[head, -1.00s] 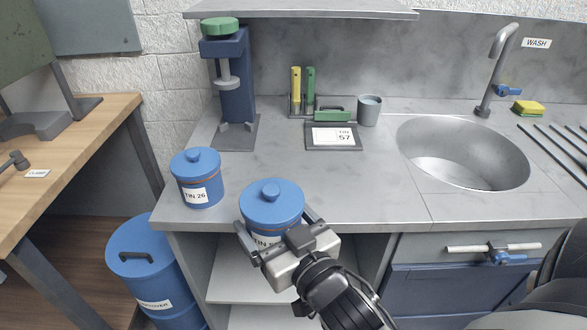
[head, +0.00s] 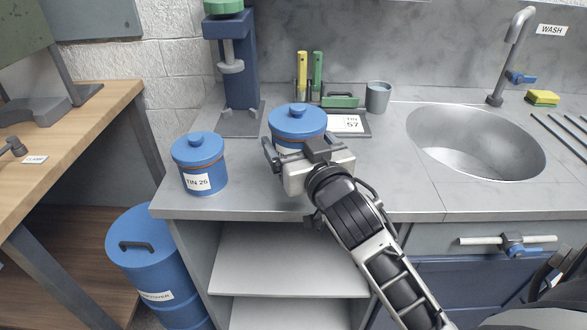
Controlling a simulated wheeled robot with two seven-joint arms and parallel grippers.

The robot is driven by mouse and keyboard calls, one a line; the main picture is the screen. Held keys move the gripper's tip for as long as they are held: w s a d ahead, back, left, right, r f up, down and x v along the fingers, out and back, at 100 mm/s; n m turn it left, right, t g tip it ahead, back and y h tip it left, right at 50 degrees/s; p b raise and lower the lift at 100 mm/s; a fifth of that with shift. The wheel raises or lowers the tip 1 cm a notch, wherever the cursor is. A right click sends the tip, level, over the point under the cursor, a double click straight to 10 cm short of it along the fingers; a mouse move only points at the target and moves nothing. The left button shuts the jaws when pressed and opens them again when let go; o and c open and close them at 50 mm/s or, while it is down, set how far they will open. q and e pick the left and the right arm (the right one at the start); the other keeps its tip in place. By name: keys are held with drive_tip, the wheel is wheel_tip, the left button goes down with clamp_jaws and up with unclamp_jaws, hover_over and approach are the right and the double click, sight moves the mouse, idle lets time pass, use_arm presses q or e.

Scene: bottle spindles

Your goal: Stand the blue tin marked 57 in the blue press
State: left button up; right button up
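The blue press (head: 241,85) stands at the back left of the counter, with a green top, a grey pressing disc and a grey base; nothing stands under its disc. My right gripper (head: 299,148) is shut on a blue lidded tin (head: 298,119) with a brown band, right of and in front of the press. Its label is hidden now; earlier it read "TIN 5" with the rest covered. I cannot tell whether its bottom touches the counter.
A similar blue tin marked 26 (head: 199,168) stands left of the held tin. Behind are a plate marked TIN 57 (head: 347,123), a rack with yellow and green handles (head: 310,75) and a grey cup (head: 377,97). A sink (head: 475,140) lies right.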

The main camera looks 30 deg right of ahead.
drive_tip(key=w+f, duration=0.2)
drive_tip(key=f, duration=0.1)
drive_tip(key=shift+w+d+f, duration=0.1)
drive_tip(key=shift+w+d, duration=0.25)
drive_tip(key=shift+d, duration=0.05)
drive_tip(key=shift+f+b, duration=0.45)
drive_tip(key=shift+f, duration=1.15)
drive_tip(key=shift+f, duration=0.1)
drive_tip(key=shift+f, duration=0.15)
drive_tip(key=o, duration=1.1)
